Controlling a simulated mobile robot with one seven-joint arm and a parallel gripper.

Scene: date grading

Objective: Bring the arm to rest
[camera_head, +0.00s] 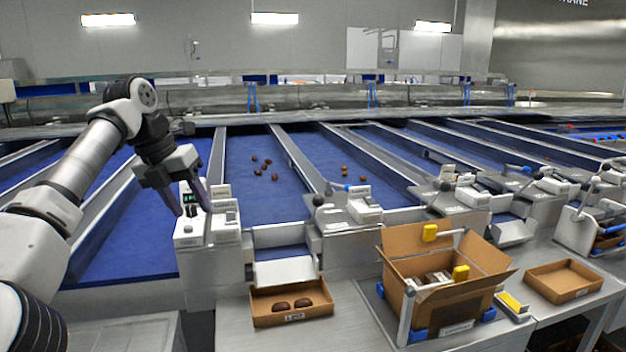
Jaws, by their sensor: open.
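My gripper (189,205) is at the left of the head view, at the end of my white and grey arm. My arm reaches in from the lower left, bends at a raised elbow and slopes down to the gripper.
Blue sorting lanes (262,200) carry several brown dates. A shallow cardboard tray (262,318) holds two dates below a chute. An open cardboard box (395,268) and an empty shallow tray (545,283) stand right. Metal dividers and more control boxes line the lanes.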

